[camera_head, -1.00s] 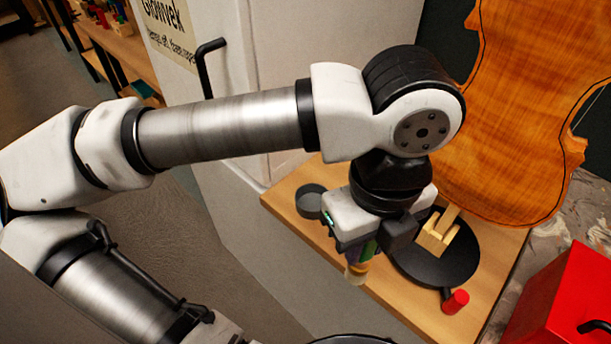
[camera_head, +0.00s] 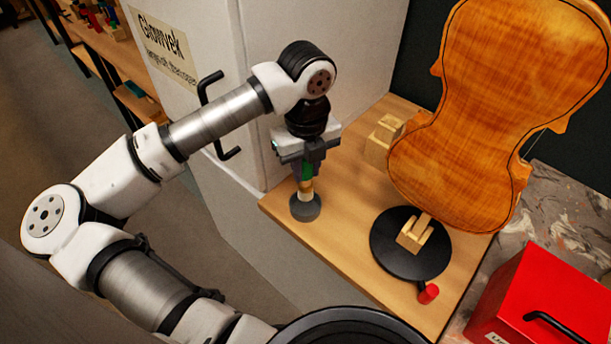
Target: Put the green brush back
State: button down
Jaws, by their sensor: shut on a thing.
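My gripper (camera_head: 305,170) is shut on the green brush (camera_head: 307,171) and points down near the left edge of the wooden bench. The brush hangs upright, with its green handle between the fingers and a pale lower part below. A small grey round cup (camera_head: 305,209) stands on the bench directly under the brush. The brush's lower end overlaps the cup's opening in the picture; I cannot tell how deep it is inside.
A violin body (camera_head: 480,110) stands over a black round base (camera_head: 385,245) with a wooden block and a red-ended handle (camera_head: 428,294). A wooden block (camera_head: 383,140) is behind. A red box (camera_head: 540,290) is at right. The bench (camera_head: 345,215) is clear between cup and base.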

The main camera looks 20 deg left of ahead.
aim_at(305, 183)
notch_tip(305, 183, down, 5)
jog(key=shift+r+p, duration=0.15)
jog(key=shift+p, duration=0.6)
jog(key=shift+w+f, duration=0.1)
jog(key=shift+f, duration=0.15)
jog(key=shift+a+f, duration=0.1)
jog(key=shift+f, duration=0.05)
jog(key=shift+f, duration=0.15)
jog(key=c, duration=1.3)
grip_release()
jog(key=shift+o, duration=0.2)
notch_tip(305, 183, up, 12)
jog(key=shift+r+b, duration=0.2)
jog(key=shift+b, duration=0.5)
